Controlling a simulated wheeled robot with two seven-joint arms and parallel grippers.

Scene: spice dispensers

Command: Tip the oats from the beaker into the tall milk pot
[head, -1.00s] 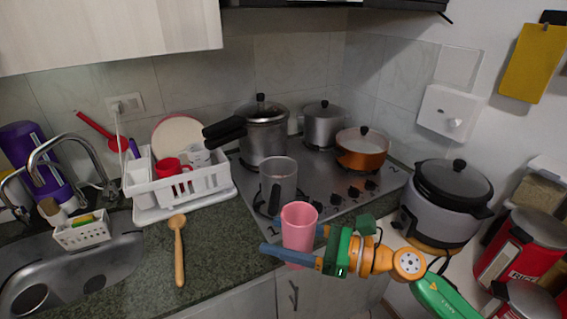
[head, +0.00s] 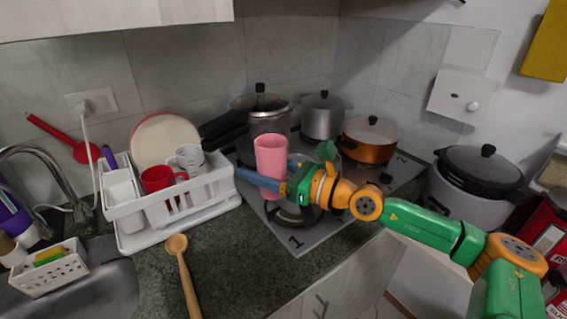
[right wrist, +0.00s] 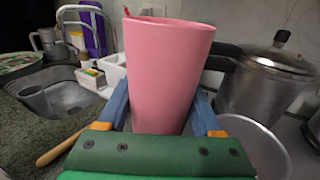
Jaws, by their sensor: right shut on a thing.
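The pink beaker (head: 271,157) is upright in my right gripper (head: 270,180), held above the front-left burner of the hob. It also fills the middle of the right wrist view (right wrist: 168,75), with a blue finger on each side. No oats show in either view. The tall milk pot is mostly hidden behind the beaker and gripper in the head view. A round metal rim low on the right of the right wrist view (right wrist: 252,140) looks like its open top, close beside the gripper. My left gripper is not in view.
A pressure cooker (head: 262,121), a lidded pot (head: 322,119) and an orange pan (head: 369,145) stand on the hob behind. A white dish rack (head: 205,188) is left of the beaker. A wooden spoon (head: 184,275) lies on the counter in front.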

